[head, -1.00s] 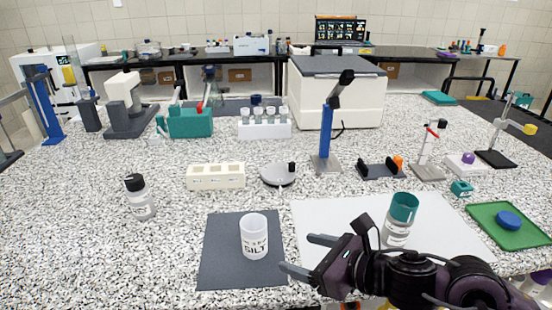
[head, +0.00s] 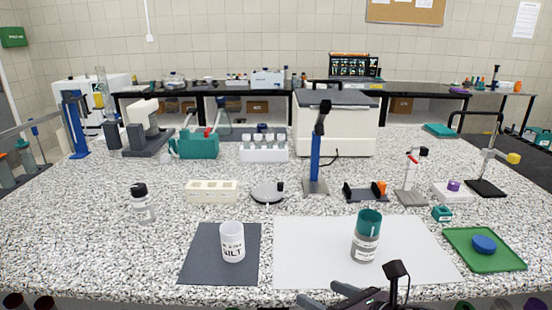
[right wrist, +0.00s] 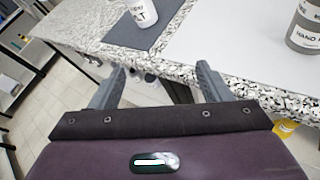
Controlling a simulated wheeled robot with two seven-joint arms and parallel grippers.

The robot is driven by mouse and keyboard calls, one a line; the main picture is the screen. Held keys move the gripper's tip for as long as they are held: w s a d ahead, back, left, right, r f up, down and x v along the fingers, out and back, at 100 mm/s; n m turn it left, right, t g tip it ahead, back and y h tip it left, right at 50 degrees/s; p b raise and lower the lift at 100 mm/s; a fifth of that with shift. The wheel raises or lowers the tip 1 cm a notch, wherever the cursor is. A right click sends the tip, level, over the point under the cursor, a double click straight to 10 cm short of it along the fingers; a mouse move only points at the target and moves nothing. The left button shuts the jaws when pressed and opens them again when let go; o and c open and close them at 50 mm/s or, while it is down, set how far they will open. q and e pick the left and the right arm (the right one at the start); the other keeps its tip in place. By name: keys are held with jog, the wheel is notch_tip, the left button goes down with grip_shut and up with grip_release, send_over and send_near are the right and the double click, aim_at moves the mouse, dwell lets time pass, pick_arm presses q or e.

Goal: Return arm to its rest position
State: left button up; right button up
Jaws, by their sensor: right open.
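My right gripper (head: 345,297) is at the bottom edge of the head view, low at the table's front edge. In the right wrist view the right gripper (right wrist: 160,85) has its two fingers apart with nothing between them. A white cup labelled SILT (head: 232,243) stands upright on the dark mat (head: 198,262), and it also shows in the right wrist view (right wrist: 142,12). A grey jar with a teal top (head: 366,238) stands on the white sheet (head: 310,262). Both are apart from the gripper. My left gripper is not in view.
On the speckled table (head: 100,250) stand a small black-capped bottle (head: 142,203), a cream block (head: 212,191), a round grey device (head: 268,192) and a blue stand (head: 315,160). A green tray (head: 462,258) with a blue disc (head: 484,244) lies at right. The front left is clear.

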jog(key=s+d+f+n+g+h, duration=0.4)
jog(key=s+f+n, duration=0.35)
jog(key=n, duration=0.95)
jog(key=s+d+f+n+g+h, duration=0.3)
jog(key=s+d+f+n+h, duration=0.45)
jog(key=n, duration=0.95)
notch_tip(320, 180, down, 30)
jog(key=a+f+g+y, duration=0.1)
jog(key=a+y, duration=0.1)
jog(key=y, duration=0.1)
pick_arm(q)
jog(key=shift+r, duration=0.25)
pick_arm(e)
jog(key=s+d+f, duration=0.2)
jog(key=s+f, duration=0.7)
jog(key=s, duration=0.1)
jog(key=s+d+f+g, duration=0.1)
jog(key=s+d+f, duration=0.1)
jog(key=s+f, duration=0.7)
jog(key=shift+s+f+g, duration=0.25)
jog(key=shift+s+g, duration=0.05)
jog(key=shift+s, duration=0.7)
